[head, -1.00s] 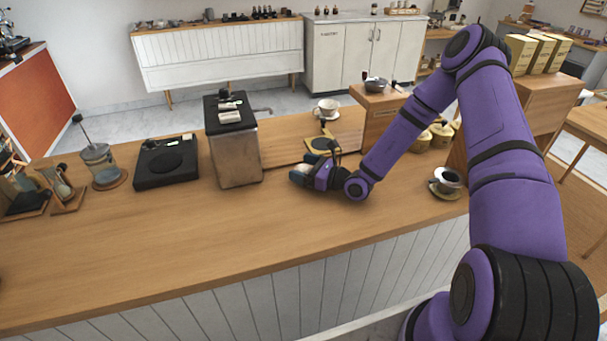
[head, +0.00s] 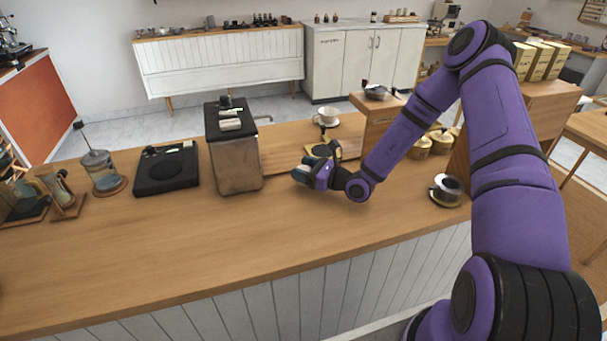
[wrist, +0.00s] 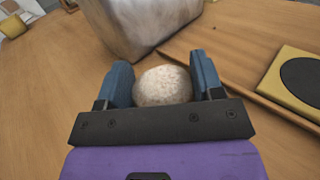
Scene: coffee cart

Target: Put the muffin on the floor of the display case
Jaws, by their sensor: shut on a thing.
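The muffin (wrist: 163,86) is a round, pale, speckled thing in the wrist view. It sits between the two blue fingers of my gripper (wrist: 163,84), which is shut on it. In the head view my gripper (head: 303,175) is low over the wooden counter, right of the metal box; the muffin cannot be made out there. I cannot tell whether the muffin touches the counter. I cannot make out a display case for certain in either view.
The metal box with a black top (head: 236,155) stands close by; it also shows in the wrist view (wrist: 145,22). A black scale (head: 166,168) and glass press (head: 102,172) are left. A cup (head: 326,116) is behind, another (head: 446,188) right. The front counter (head: 200,235) is clear.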

